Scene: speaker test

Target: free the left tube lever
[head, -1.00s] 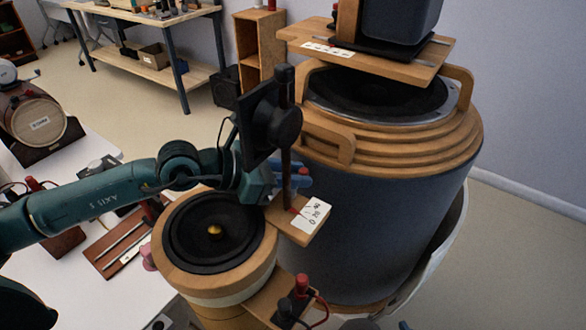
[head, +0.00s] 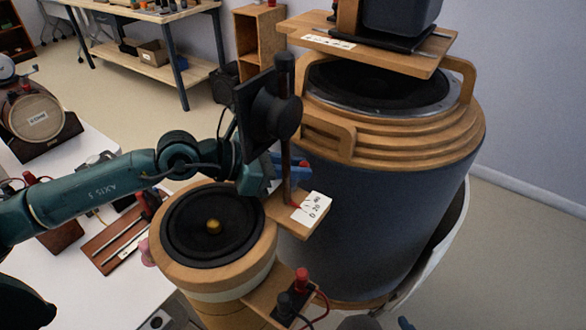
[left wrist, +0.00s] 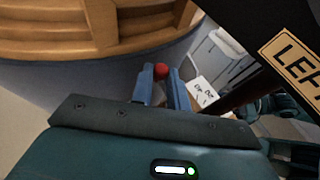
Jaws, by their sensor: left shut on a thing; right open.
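The left tube is a short wooden cylinder with a black speaker cone (head: 230,240) on top. A wooden bracket (head: 283,218) with a white scale card (head: 317,206) and a dark post (head: 286,140) stands at its rim. My left gripper (head: 296,168) is at this post, shut on the red-tipped lever. In the left wrist view, the lever's red knob (left wrist: 161,71) shows between the blue fingertips; the rest of the lever is mostly hidden. My right gripper (head: 383,322) barely enters at the bottom edge, with its tips apart.
A big blue drum (head: 400,215) with wooden rings and a speaker stands close on the right. Red and black terminals (head: 301,280) with wires sit in front of the left tube. A black panel (head: 262,112) rises beside my left gripper.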

